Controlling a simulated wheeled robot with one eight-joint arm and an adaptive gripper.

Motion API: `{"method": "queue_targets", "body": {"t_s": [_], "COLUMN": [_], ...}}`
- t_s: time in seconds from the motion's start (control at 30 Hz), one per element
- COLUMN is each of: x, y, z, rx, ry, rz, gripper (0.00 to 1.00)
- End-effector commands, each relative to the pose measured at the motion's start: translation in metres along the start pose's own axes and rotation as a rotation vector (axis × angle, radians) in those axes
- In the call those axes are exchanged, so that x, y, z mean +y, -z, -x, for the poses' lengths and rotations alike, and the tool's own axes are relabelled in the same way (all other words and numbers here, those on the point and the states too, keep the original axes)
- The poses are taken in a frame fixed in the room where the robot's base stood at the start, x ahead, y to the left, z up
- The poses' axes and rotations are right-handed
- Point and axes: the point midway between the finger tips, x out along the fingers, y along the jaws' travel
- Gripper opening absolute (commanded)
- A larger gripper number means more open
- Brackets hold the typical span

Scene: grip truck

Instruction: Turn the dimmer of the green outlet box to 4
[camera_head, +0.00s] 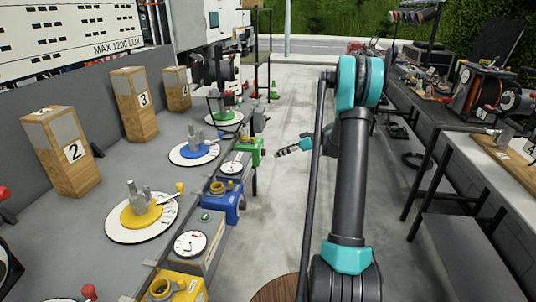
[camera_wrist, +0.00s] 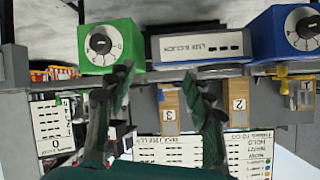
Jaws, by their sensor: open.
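The green outlet box (camera_head: 254,157) is on the right edge of the left bench in the head view. It also shows, upside down, at the top left of the wrist view (camera_wrist: 124,57). Its dimmer (camera_wrist: 98,41) is a round black knob on a white numbered dial; I cannot clearly read the setting. My gripper (camera_wrist: 157,76) is open, with dark fingers spread apart and nothing between them. The green box lies beyond the left finger in the wrist view. In the head view my gripper (camera_head: 283,153) is small, over the aisle just right of the box.
A blue outlet box (camera_head: 229,203) and a yellow one (camera_head: 185,286) sit nearer along the same bench edge. A grey lux meter box (camera_wrist: 198,44) stands between green and blue. Wooden numbered blocks (camera_head: 73,152) stand on the bench. The aisle floor (camera_head: 285,205) is clear.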

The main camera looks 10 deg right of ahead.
Motion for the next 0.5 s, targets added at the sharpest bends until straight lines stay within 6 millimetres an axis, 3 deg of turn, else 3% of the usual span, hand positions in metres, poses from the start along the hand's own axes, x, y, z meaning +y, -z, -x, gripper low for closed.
{"method": "queue_targets", "body": {"t_s": [0.03,0.2,0.33,0.5], "x": [0.020,0.073,0.106,0.132], "y": [-0.004,-0.018,-0.035,-0.058], "z": [0.000,0.006,0.013,0.023], "rx": [0.041,0.198,0.317,0.438], "ry": [0.011,0.043,0.046,0.032], "rz": [0.039,0.208,0.339,0.475], "gripper": [0.52,0.52,0.52,0.52]}}
